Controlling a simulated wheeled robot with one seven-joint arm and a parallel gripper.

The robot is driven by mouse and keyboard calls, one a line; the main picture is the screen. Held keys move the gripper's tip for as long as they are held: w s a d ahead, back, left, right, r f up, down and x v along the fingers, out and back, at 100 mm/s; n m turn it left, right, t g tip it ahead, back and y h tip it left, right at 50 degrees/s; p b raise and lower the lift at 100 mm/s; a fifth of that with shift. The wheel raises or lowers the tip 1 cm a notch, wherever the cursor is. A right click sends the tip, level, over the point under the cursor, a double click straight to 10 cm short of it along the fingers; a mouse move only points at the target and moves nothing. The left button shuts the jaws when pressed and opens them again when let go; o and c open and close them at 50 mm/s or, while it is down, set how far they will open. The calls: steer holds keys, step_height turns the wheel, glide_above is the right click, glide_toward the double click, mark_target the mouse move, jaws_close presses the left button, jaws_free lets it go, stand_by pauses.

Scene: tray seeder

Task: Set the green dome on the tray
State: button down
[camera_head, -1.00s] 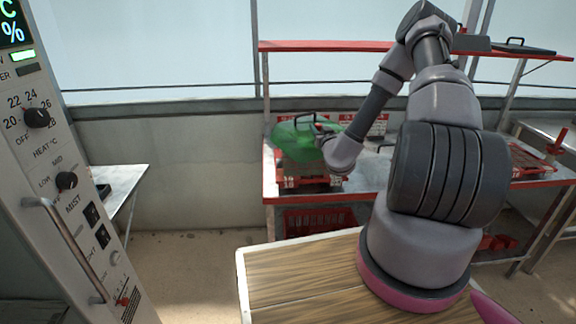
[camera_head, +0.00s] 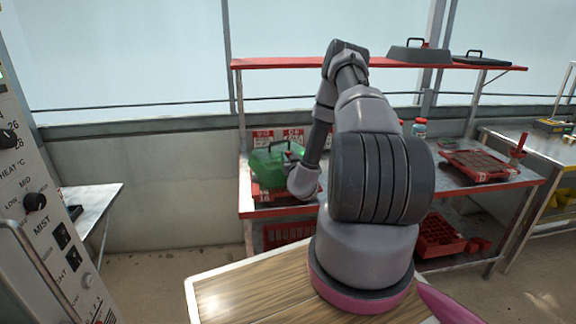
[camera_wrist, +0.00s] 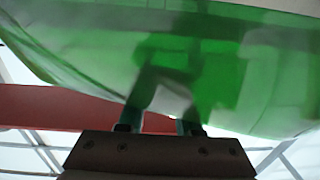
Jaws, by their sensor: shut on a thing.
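The green dome (camera_head: 268,172) is translucent, with a dark handle on top. It is at the left end of the red-edged bench, over a red tray (camera_head: 262,199); I cannot tell whether it touches the tray. My gripper (camera_head: 297,157) is at the dome's right side, partly hidden by my arm. In the wrist view the dome (camera_wrist: 90,45) fills the top of the picture, and my gripper (camera_wrist: 165,95) is shut on it. The exact contact is blurred. Another red tray with brown cells (camera_head: 475,166) lies farther right on the bench.
A red upper shelf (camera_head: 300,63) carries a grey lid (camera_head: 420,54) and a flat dark lid (camera_head: 482,59). A bottle (camera_head: 419,128) stands behind the bench's middle. A red crate (camera_head: 437,238) is on the lower shelf. A control panel (camera_head: 35,200) stands at the left.

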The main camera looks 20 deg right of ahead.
steer(key=shift+f, duration=1.7)
steer(key=shift+f, duration=0.15)
steer(key=c, duration=0.6)
jaws_free()
